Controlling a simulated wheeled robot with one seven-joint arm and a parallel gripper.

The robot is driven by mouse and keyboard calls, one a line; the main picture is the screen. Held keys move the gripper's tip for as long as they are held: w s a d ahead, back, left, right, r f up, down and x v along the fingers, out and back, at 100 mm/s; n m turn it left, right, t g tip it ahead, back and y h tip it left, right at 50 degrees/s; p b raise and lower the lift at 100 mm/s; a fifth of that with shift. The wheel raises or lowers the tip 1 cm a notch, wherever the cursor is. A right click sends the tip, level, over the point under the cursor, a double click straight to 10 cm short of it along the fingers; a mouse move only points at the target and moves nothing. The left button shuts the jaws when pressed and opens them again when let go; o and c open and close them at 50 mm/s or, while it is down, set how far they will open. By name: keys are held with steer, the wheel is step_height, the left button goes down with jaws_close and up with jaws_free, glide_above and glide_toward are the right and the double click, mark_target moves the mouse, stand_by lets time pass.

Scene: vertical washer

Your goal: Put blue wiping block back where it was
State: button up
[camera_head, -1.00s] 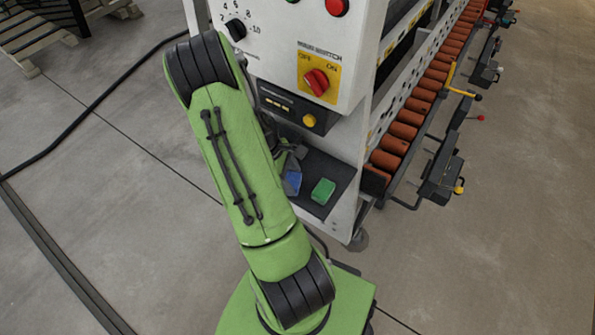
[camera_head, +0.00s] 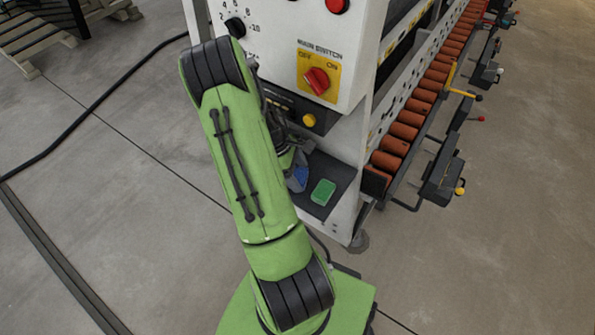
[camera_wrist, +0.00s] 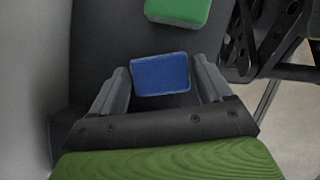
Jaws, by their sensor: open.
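The blue wiping block (camera_wrist: 161,75) lies between the two fingers of my gripper (camera_wrist: 160,82) in the wrist view. The fingers stand on either side of it, with a narrow gap visible at each side. In the head view the blue block (camera_head: 300,178) is partly hidden behind my gripper and arm, on the dark shelf (camera_head: 328,168) at the foot of the machine. I cannot tell exactly whether it rests flat on the shelf. My gripper (camera_head: 292,170) is open.
A green block (camera_head: 323,192) lies on the same shelf, right of the blue one; it also shows in the wrist view (camera_wrist: 178,10). The white machine panel (camera_head: 285,40) with its red switch stands just above. The roller conveyor (camera_head: 405,130) extends to the right.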

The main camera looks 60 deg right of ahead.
steer(key=w+a+r+t+p, duration=0.15)
steer(key=w+a+r, duration=0.3)
steer(key=r, duration=0.45)
steer(key=w+a+r+t+p, duration=0.15)
steer(key=w+a+r, duration=0.3)
steer(key=r, duration=0.55)
steer(key=s+a+r+m+t, duration=0.1)
steer(key=s+a+r+t, duration=0.1)
steer(key=a, duration=0.5)
steer(key=s+a+r+t, duration=0.2)
steer(key=a+r, duration=0.3)
steer(key=a, duration=0.3)
steer(key=s+a+r+m+t+y, duration=0.1)
steer(key=s+a+r+t, duration=0.2)
steer(key=a, duration=0.4)
steer(key=shift+a+r+m, duration=0.3)
steer(key=shift+r, duration=0.4)
step_height(320, 180, up, 4)
steer(key=p, duration=0.4)
